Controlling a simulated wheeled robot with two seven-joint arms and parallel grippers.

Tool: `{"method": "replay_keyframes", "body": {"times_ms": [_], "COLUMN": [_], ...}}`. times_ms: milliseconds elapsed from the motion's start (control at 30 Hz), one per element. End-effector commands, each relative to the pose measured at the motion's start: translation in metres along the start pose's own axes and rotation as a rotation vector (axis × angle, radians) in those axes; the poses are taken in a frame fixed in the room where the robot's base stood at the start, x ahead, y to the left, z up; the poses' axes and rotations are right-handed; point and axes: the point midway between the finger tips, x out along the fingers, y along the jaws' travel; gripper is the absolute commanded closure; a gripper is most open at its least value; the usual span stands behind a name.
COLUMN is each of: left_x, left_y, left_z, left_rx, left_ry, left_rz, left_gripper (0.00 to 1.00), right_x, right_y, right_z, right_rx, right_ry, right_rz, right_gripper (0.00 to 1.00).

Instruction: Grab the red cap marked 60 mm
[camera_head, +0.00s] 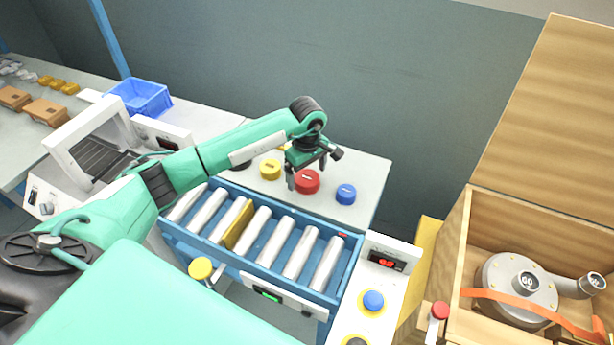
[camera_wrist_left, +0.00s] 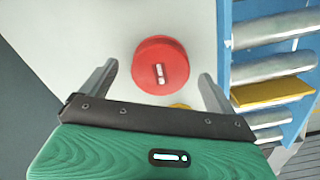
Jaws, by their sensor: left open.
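The red cap (camera_head: 308,182) stands on the pale bench top, between a yellow cap and a blue cap. It also shows in the left wrist view (camera_wrist_left: 160,66), round, with a small pale label whose text I cannot read. My left gripper (camera_head: 307,178) is over the red cap. In the left wrist view my left gripper (camera_wrist_left: 155,75) is open, with one finger on each side of the cap and a gap to both. I cannot tell how far above the bench the fingertips are. My right gripper is not in view.
A blue cap (camera_head: 346,194) and a yellow cap (camera_head: 270,169) flank the red one. A roller conveyor (camera_head: 260,236) runs in front. A wooden crate (camera_head: 456,250) holding a grey blower (camera_head: 517,287) is at right. A blue bin (camera_head: 142,97) stands far left.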

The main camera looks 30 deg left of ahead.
Motion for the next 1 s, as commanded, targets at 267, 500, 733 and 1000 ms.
{"method": "replay_keyframes", "body": {"times_ms": [267,500,733,1000], "left_x": [0.018,0.017,0.017,0.014], "left_y": [0.000,0.000,0.000,0.000], "left_z": [0.000,0.000,0.000,-0.001], "left_rx": [-0.001,0.000,0.000,0.000], "left_ry": [0.000,0.000,0.000,0.001], "left_rz": [0.001,0.001,0.001,0.002], "left_gripper": [0.07,0.29,0.55,0.55], "right_x": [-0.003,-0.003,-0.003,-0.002], "right_y": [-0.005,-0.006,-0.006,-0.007], "right_z": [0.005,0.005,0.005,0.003], "right_rx": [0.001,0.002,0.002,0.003], "right_ry": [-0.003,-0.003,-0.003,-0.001], "right_rz": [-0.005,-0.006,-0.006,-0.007], "right_gripper": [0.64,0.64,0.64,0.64]}}
